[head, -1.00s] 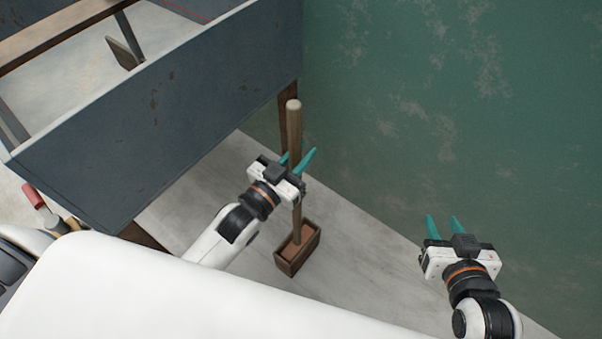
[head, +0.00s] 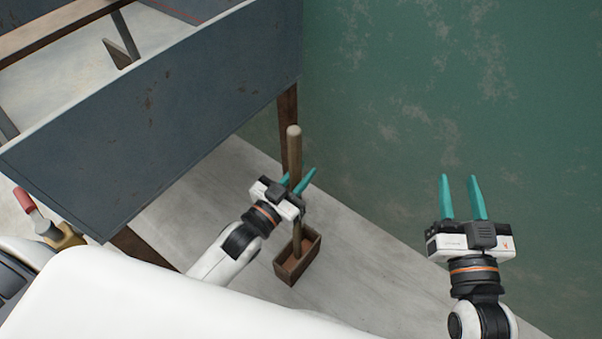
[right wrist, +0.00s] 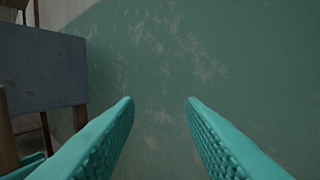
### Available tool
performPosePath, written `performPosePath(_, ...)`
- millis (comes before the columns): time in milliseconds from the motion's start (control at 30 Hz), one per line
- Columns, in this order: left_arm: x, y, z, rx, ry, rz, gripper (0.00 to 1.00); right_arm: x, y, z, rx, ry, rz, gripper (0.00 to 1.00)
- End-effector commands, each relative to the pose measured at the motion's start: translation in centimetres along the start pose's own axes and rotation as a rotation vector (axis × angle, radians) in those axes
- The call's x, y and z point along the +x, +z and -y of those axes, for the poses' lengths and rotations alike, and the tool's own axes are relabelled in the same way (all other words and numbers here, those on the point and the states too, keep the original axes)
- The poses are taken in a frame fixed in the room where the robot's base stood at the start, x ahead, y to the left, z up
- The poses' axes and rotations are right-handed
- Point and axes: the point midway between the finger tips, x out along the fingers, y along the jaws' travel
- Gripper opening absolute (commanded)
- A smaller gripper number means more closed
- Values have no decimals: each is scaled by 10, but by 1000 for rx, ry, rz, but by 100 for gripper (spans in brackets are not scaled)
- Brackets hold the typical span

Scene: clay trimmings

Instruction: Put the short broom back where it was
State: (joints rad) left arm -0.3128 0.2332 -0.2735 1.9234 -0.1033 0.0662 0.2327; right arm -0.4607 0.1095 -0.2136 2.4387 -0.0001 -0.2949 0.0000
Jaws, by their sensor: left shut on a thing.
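The short broom's wooden handle (head: 294,150) stands about upright in the head view, near the bench leg and the green wall. Its lower end goes down into a small open wooden box (head: 291,272) on the floor; the broom's bottom is hidden inside it. My left gripper (head: 299,178) is shut on the handle partway up, above the box. My right gripper (head: 459,180) is open and empty, to the right, in front of the wall. In the right wrist view, part of the handle (right wrist: 6,135) shows at the left edge.
A grey-blue bench (head: 160,120) with raised sides fills the upper left; its wooden leg (head: 287,105) stands behind the handle. A flat-bladed tool (head: 120,52) is in it. A red-handled tool (head: 24,201) is at the lower left. The floor (head: 370,270) right of the box is clear.

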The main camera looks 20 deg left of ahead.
Motion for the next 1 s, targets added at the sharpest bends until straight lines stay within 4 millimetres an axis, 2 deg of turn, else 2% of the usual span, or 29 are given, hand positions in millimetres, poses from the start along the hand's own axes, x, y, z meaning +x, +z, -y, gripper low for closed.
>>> performPosePath(100, 0, -2, 0, 0, 0, 3, 0, 0, 2, 0, 0, 1, 15, 36)
performPosePath(133, 0, -3, 0, 0, 0, 1, 24, 0, 3, 0, 0, 1, 22, 36)
performPosePath(267, 0, -2, 0, 0, 0, 1, 44, 0, 3, 0, 1, 1, 21, 36)
performPosePath(633, -1, 1, 0, 0, 0, -1, 44, 0, 1, 0, 0, 0, 0, 36)
performPosePath(767, -22, 1, 0, -1, 0, -5, 44, -3, -14, 3, -2, -6, -104, 36)
performPosePath(1000, -75, 1, 0, 0, 0, -6, 44, -17, -48, 8, -5, -20, -340, 36)
